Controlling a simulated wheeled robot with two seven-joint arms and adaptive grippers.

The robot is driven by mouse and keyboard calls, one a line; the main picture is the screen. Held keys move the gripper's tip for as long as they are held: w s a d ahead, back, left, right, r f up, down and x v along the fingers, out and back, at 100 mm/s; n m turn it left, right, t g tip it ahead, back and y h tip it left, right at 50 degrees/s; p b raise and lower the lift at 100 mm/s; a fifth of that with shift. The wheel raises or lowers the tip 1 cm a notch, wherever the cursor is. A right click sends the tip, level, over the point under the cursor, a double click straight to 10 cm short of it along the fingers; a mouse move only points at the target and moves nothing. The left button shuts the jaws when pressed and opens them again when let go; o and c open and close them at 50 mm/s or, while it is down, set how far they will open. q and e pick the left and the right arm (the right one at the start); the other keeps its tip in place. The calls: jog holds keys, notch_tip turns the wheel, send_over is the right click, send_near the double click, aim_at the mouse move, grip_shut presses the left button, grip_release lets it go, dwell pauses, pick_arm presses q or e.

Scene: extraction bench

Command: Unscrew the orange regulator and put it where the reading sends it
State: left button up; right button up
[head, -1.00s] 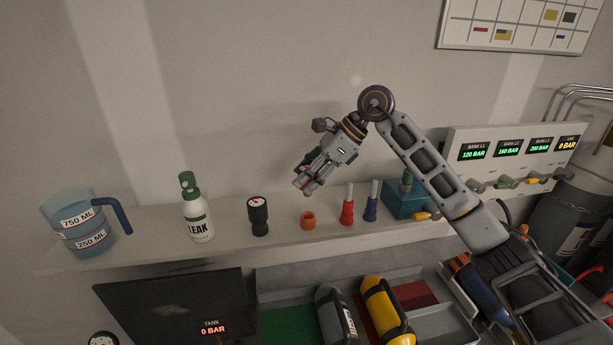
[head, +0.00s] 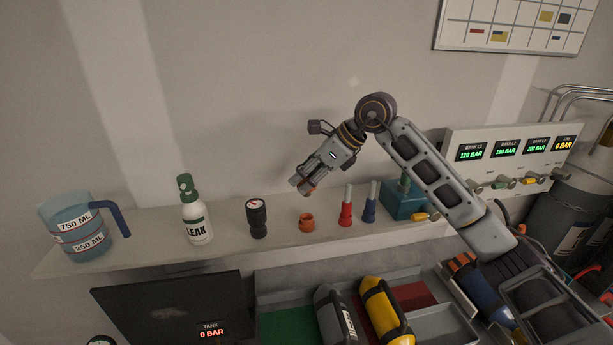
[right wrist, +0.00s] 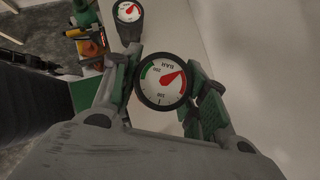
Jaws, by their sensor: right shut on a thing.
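My right gripper (head: 302,188) hangs above the shelf, fingers pointing down and left. In the right wrist view the gripper (right wrist: 164,95) is shut on a round gauge (right wrist: 162,83) with a dark rim and white dial. Its needle points into the red part of the scale. Below, an orange ring-shaped piece (head: 306,223) sits on the shelf. A black gauge (head: 257,218) stands left of it. My left gripper is out of view.
The shelf (head: 150,243) also holds a measuring jug (head: 75,232), a LEAK bottle (head: 194,213), red (head: 346,213) and blue (head: 371,209) pieces, and a teal block (head: 402,204). Below are a tray with grey (head: 335,315) and yellow (head: 385,312) tanks and a "0 BAR" display (head: 211,333).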

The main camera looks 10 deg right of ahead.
aim_at(314, 189)
dwell(0.5)
jog(key=shift+f+b, duration=2.45)
jog(key=shift+f, duration=0.4)
jog(key=shift+b, duration=0.45)
dwell(0.5)
jog(key=shift+f+b, duration=1.1)
jog(key=shift+f, duration=0.35)
dwell(0.6)
jog(key=o, duration=1.4)
jog(key=shift+v, duration=6.05)
